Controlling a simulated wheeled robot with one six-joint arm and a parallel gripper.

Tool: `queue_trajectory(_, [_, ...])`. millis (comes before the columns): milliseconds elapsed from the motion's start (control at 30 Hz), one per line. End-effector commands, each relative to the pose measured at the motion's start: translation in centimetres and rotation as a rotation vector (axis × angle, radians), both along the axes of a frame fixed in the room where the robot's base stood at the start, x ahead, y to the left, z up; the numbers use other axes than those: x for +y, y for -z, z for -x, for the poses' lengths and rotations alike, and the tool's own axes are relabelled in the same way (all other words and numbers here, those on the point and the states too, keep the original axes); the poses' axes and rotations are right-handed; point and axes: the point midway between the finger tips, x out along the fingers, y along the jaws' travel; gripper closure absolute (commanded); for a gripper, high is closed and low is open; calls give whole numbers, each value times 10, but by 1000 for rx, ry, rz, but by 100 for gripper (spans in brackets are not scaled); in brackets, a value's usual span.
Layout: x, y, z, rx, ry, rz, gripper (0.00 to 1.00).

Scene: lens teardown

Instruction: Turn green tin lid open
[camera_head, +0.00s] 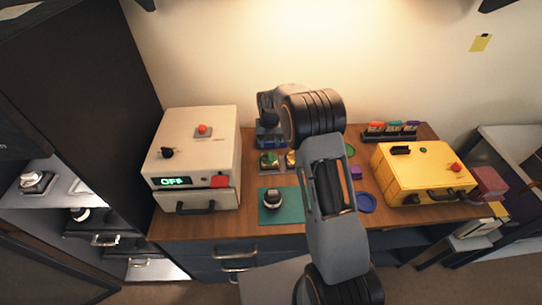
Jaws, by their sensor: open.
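A small tin with a green lid (268,159) stands at the back middle of the wooden table, left of my arm. My gripper (268,128) is just behind and above the green lid in the picture, pointing down. It is open, and its fingertips are small and hard to make out against the dark blue thing behind. I cannot tell how far above the table the gripper is. The lid appears to sit on its tin; its turn is too small to tell.
A yellowish tin (291,160) stands beside the green one, partly hidden by my arm. A teal mat (294,213) with a round lens part (272,199) lies in front. A white machine (200,140) reading OFF stands left, a yellow box (425,170) right. A blue dish (367,204) is right of my arm.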

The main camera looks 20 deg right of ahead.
Motion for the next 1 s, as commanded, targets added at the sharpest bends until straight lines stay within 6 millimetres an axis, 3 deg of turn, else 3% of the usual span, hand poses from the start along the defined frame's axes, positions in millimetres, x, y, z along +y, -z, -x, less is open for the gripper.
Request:
queue_trajectory(533, [0, -5, 0, -2, 0, 0, 53])
queue_trajectory(1000, [0, -50, -1, -3, 0, 0, 53])
